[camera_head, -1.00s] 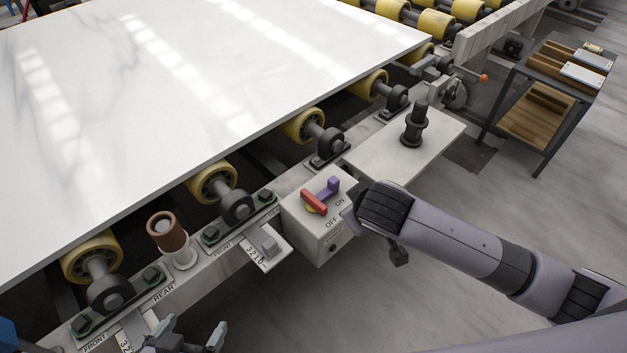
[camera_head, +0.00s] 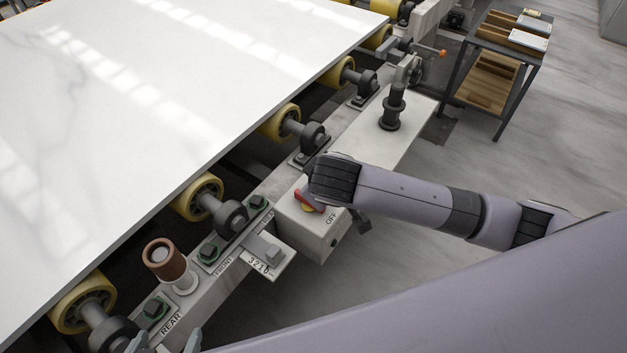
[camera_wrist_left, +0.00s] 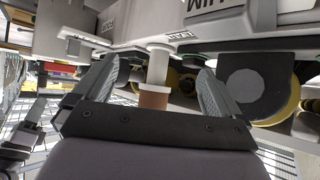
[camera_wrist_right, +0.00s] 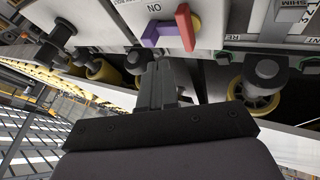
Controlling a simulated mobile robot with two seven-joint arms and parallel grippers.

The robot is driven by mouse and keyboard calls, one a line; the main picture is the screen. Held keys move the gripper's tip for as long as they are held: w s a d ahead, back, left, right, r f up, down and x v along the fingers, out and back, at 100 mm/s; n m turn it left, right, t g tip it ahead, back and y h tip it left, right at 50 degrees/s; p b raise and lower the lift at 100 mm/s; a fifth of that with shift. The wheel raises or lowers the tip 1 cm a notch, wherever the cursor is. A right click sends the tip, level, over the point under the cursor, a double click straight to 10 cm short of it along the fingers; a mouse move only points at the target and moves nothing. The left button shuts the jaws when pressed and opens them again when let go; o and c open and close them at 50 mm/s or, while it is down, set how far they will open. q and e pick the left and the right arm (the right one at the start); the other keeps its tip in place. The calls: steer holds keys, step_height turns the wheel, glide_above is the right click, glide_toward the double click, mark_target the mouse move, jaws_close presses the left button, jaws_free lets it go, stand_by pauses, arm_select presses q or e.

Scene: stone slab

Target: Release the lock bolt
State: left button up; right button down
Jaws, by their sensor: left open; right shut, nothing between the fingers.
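What I take to be the lock bolt is a brown cylindrical knob (camera_head: 163,259) on a pale round stem, upright on the rail beside the roller bearings. In the left wrist view the brown knob (camera_wrist_left: 153,98) shows between the spread fingers, with its pale stem behind; I cannot tell whether they touch it. My left gripper (camera_head: 164,342) is open at the bottom edge of the head view, its body cut off. My right gripper (camera_wrist_right: 163,68) is shut and empty, close to the switch box. In the head view my right arm hides its fingers.
The switch box (camera_head: 303,238) has a red handle (camera_wrist_right: 186,27) and a purple lever (camera_wrist_right: 150,39). A large white slab (camera_head: 150,110) rests on yellow rollers (camera_head: 200,195). A black post (camera_head: 393,105) stands on the plate at right. A trolley (camera_head: 490,75) stands behind.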

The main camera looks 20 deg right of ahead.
stand_by(0.4)
steer(key=shift+b+x, duration=0.6)
steer(key=shift+x, duration=4.4)
steer(key=shift+w+d, duration=0.7)
steer(key=shift+d, duration=0.25)
steer(key=shift+w+d, duration=0.65)
steer(key=shift+d, duration=0.3)
steer(key=shift+r, duration=0.15)
